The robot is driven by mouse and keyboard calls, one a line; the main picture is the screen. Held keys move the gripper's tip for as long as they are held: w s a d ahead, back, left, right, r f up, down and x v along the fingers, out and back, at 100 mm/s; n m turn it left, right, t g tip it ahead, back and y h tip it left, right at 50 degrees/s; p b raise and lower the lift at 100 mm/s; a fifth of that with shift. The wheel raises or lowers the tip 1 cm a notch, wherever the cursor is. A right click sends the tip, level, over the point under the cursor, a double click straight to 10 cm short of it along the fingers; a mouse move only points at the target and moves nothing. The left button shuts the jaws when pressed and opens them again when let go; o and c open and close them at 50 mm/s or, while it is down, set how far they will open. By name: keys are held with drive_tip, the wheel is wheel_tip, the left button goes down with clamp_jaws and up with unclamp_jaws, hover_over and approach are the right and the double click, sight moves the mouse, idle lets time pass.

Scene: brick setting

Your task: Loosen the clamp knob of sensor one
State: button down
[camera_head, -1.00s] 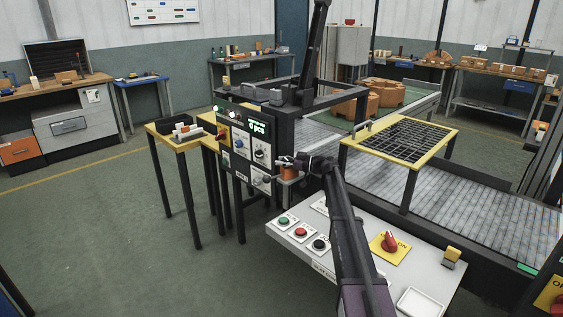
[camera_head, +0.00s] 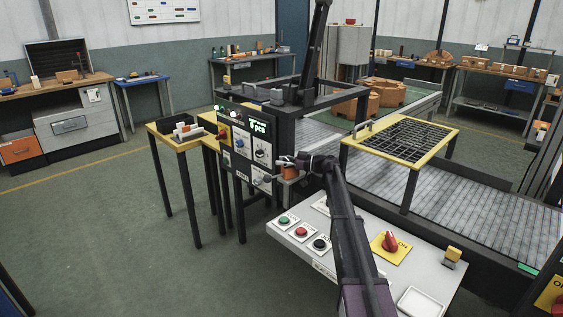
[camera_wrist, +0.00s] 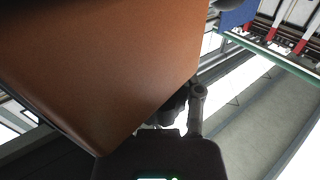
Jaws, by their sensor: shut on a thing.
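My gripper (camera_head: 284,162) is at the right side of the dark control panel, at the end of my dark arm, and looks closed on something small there. The clamp knob of sensor one is hidden between or behind the fingers; I cannot make out its shape. An orange-brown block (camera_head: 291,172) is right below my gripper. In the wrist view this block (camera_wrist: 100,70) fills the left and middle, very near the camera, and covers part of my gripper (camera_wrist: 178,112). Sensor one itself cannot be made out clearly.
The control panel (camera_head: 238,140) with knobs and a green display stands left of my gripper. A pale console (camera_head: 345,248) with buttons and a red switch lies below my arm. A yellow-framed grid table (camera_head: 400,140) stands right, over the roller conveyor.

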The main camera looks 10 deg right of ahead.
drive_tip(key=shift+s, duration=0.15)
drive_tip(key=c, duration=0.5)
unclamp_jaws()
drive_tip(key=shift+c, duration=0.2)
drive_tip(key=shift+m+t+h, duration=0.3)
drive_tip(key=shift+m+t, duration=0.2)
drive_tip(key=shift+t, duration=0.2)
